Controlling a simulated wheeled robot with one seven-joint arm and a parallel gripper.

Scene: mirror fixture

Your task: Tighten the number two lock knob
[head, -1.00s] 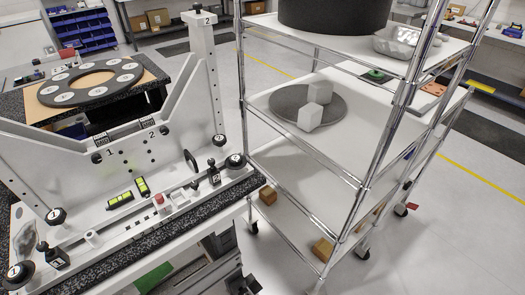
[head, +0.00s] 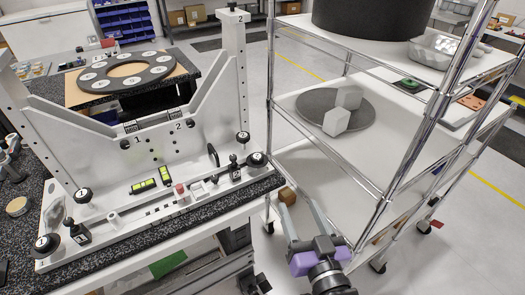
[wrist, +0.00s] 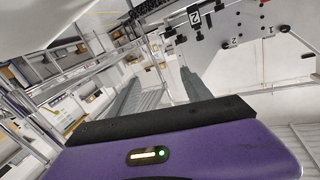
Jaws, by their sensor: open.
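The grey mirror fixture (head: 160,130) stands on a speckled bench, marked 1 on its left and 2 on its right. On its number two side are a black knob (head: 243,137) on the post, a round black knob (head: 257,159) at the base corner, and a small black clamp (head: 234,168) with a tag. Which one is the lock knob I cannot tell. My gripper (head: 298,205) is open and empty, right of the bench's front corner and apart from the fixture. In the wrist view, its fingers (wrist: 162,88) point toward tilted, partly cropped fixture with number 2 tags (wrist: 194,18).
A chrome wire-frame cart (head: 375,140) stands close on the right, with white blocks (head: 338,118) on a dark disc. Its posts are near my arm. A ring plate (head: 127,70) lies on a bench behind the fixture. Green levels (head: 144,186) lie on the fixture base.

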